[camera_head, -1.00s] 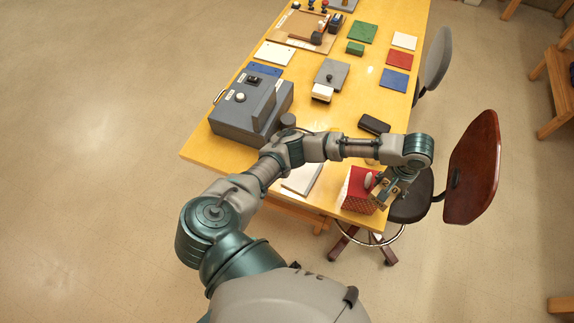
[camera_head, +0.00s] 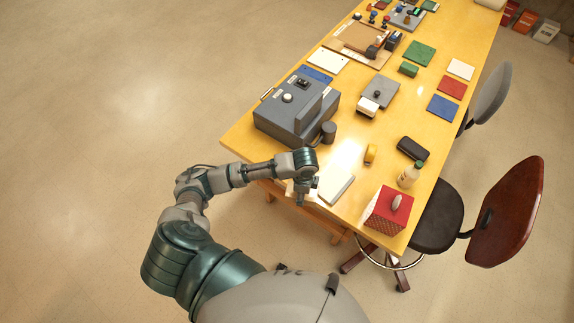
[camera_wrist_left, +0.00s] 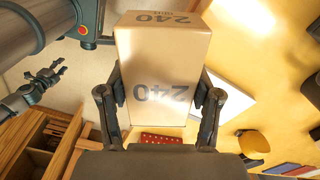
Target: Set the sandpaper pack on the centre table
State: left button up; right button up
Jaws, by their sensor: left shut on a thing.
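The sandpaper pack (camera_wrist_left: 160,75) is a tan box marked 240 and fills the middle of the left wrist view. My left gripper (camera_wrist_left: 160,98) is shut on it, with a finger on each side. In the head view my left gripper (camera_head: 301,195) is at the near edge of the yellow table (camera_head: 345,148), left of a white pad; the pack is hard to make out there. I cannot tell whether the pack touches the tabletop. My right gripper (camera_wrist_left: 60,70) shows at the left of the wrist view, over the floor, fingers apart and empty.
A red patterned box (camera_head: 388,212) stands at the near right corner, with a bottle (camera_head: 408,177) behind it. The white pad (camera_head: 336,184), a yellow item (camera_head: 371,153) and a grey machine (camera_head: 297,108) are near the gripper. Chairs (camera_head: 505,210) stand along the right side.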

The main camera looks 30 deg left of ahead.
pick_arm(q)
jog(key=w+a, duration=0.6)
jog(key=a, duration=0.1)
jog(key=shift+w+f+p, duration=0.25)
jog(key=shift+f+p, duration=0.05)
jog(key=shift+f, duration=0.05)
jog(key=w+a, duration=0.2)
jog(key=a, duration=0.1)
jog(key=w+a, duration=0.1)
jog(key=shift+w+a+f, duration=0.25)
jog(key=shift+f, duration=0.15)
jog(key=shift+w+a, duration=0.15)
jog(key=shift+a, duration=0.15)
jog(key=shift+f, duration=0.25)
jog(key=shift+d+f+p, duration=0.15)
jog(key=shift+f, duration=0.4)
jog(key=shift+d+f+p, duration=0.15)
jog(key=shift+f, duration=0.75)
jog(key=shift+d, duration=0.1)
jog(key=o, duration=1.2)
jog(key=shift+f, duration=0.15)
jog(key=shift+o, duration=0.2)
jog(key=shift+a, duration=0.3)
pick_arm(e)
jog(key=shift+w+d+r, duration=0.35)
jog(key=shift+d+r, duration=0.15)
jog(key=shift+r, duration=0.2)
